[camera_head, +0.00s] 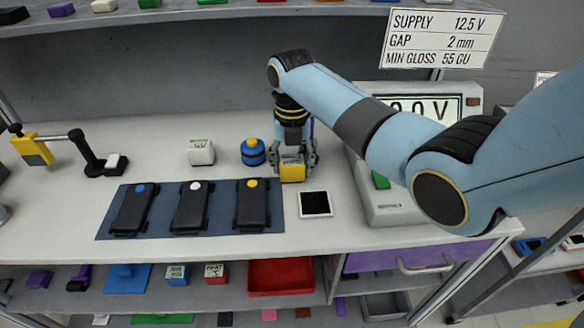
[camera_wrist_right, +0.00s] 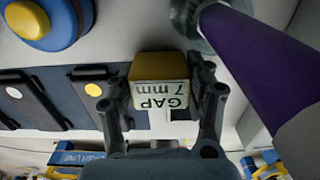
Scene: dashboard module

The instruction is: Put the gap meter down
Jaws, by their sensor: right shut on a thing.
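The gap meter is a small yellow block (camera_head: 292,172) with a white face. In the right wrist view the gap meter (camera_wrist_right: 160,80) shows its display, upside down, reading "GAP 7 mm". My right gripper (camera_head: 296,160) is shut on it, with one finger on each side. It is held low at the bench top, right of the dark blue mat (camera_head: 170,222) and behind a white-framed black square (camera_head: 315,204). I cannot tell whether its underside touches the bench. My left gripper is not in view.
Three black modules with blue, white and yellow dots lie on the mat. A blue round button (camera_head: 252,152) and a small white meter (camera_head: 201,152) stand behind it. A purple post (camera_wrist_right: 245,50) rises close to the gripper. A supply unit (camera_head: 385,205) stands right.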

